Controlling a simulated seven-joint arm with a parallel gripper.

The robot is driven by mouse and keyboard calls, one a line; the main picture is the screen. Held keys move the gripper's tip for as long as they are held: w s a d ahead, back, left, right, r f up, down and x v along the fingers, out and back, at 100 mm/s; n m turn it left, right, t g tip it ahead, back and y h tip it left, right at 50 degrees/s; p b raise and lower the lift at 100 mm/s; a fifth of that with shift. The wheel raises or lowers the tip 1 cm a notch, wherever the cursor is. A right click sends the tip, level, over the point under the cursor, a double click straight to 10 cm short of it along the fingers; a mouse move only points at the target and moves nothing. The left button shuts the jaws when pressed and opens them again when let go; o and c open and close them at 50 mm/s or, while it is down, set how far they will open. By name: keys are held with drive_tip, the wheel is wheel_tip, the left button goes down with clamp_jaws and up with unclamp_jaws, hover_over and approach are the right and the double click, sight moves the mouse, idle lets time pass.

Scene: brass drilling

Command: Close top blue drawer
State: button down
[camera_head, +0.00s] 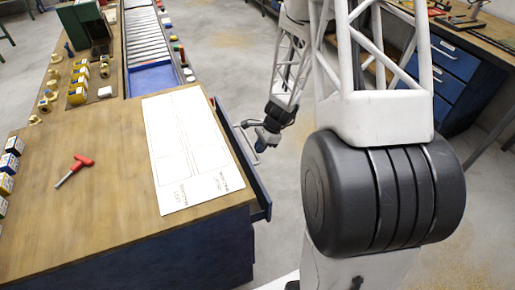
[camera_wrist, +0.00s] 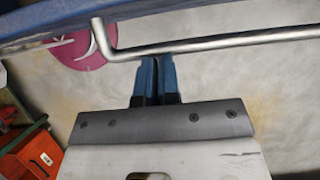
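The top blue drawer (camera_head: 256,182) stands partly pulled out of the right side of the wooden-topped bench (camera_head: 100,215), with a dark gap behind its front. Its metal handle (camera_head: 249,124) shows on the outer face. In the wrist view the handle bar (camera_wrist: 230,42) runs across the top, below the blue drawer edge (camera_wrist: 180,8). My gripper (camera_wrist: 158,60) has its two blue fingers almost together, with their tips at the bar. I cannot tell whether they touch it. In the head view my gripper (camera_head: 262,139) is beside the handle, outside the drawer.
A white paper sheet (camera_head: 190,145) and a red-handled tool (camera_head: 74,171) lie on the bench. Small boxes (camera_head: 12,147) line its left edge. A roller conveyor (camera_head: 155,45) lies behind. Another bench with blue drawers (camera_head: 452,60) stands right. A red box (camera_wrist: 33,155) shows in the wrist view.

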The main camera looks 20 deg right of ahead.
drive_tip(key=d+r, duration=0.7)
drive_tip(key=r, duration=0.1)
idle(0.4)
drive_tip(key=shift+r, duration=0.1)
drive_tip(key=w+d, duration=0.5)
drive_tip(key=w, duration=0.6)
drive_tip(key=shift+a, duration=0.1)
drive_tip(key=a+f, duration=0.8)
drive_tip(key=shift+a+f, duration=0.15)
idle(0.6)
